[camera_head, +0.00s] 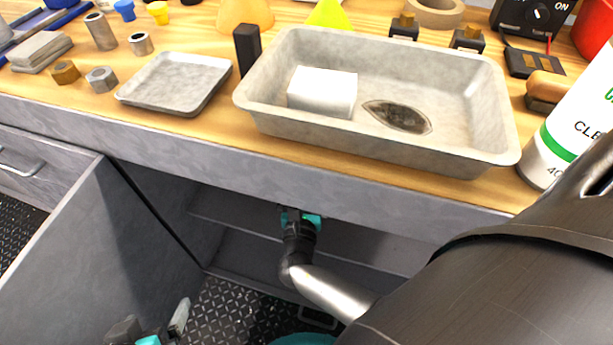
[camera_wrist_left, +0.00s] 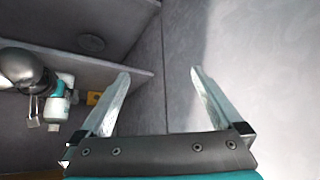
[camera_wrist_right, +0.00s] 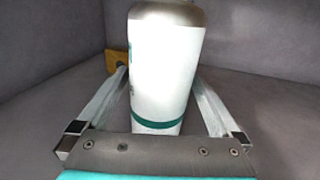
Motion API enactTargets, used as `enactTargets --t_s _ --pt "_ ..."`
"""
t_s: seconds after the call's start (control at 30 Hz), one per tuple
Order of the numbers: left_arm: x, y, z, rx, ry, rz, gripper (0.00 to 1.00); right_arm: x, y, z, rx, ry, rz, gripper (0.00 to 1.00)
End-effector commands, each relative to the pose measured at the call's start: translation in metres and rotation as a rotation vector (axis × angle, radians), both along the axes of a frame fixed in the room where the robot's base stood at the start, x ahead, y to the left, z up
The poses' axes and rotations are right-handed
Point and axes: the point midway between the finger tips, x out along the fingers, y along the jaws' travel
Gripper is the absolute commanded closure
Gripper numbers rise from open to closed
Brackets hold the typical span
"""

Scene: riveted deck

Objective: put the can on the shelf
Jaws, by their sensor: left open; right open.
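A white can with a green band and a grey shoulder (camera_wrist_right: 165,60) is inside the grey cabinet under the bench. My right gripper (camera_wrist_right: 160,85) is open, with its fingers on either side of the can; what the can's base rests on is hidden by the gripper. The can also shows in the left wrist view (camera_wrist_left: 58,108), beside my right wrist. In the head view my right gripper (camera_head: 300,219) reaches into the cabinet by the shelf (camera_head: 235,233). My left gripper (camera_head: 150,328) is open and empty, low in front of the cabinet; the left wrist view (camera_wrist_left: 160,75) shows bare fingers.
A yellow block (camera_wrist_right: 118,62) is behind the can in the cabinet. The open cabinet door (camera_head: 65,250) stands at left. On the bench are a large tray (camera_head: 300,122), a small tray (camera_head: 180,80) and another white can with a green band (camera_head: 570,130).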

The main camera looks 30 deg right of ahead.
Motion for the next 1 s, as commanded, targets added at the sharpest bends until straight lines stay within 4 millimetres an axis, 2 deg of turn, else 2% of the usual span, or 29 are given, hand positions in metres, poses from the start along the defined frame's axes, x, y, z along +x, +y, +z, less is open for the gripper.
enactTargets --t_s 0.23,0.57,0.8,1.0 --pt "-0.007 0.01 0.003 0.03 0.06 0.014 0.0 0.0 0.0 0.005 0.0 0.0 0.0 0.0" --pt "-0.033 0.035 0.011 0.102 0.247 0.058 0.0 -0.04 0.032 0.005 0.002 0.002 0.001 0.0" --pt "-0.03 0.033 -0.013 0.105 0.277 0.053 0.0 -0.079 0.062 0.005 0.002 0.002 0.001 0.0" --pt "-0.03 0.033 -0.021 0.106 0.284 0.053 0.0 -0.093 0.073 0.004 0.001 0.001 0.001 0.0"
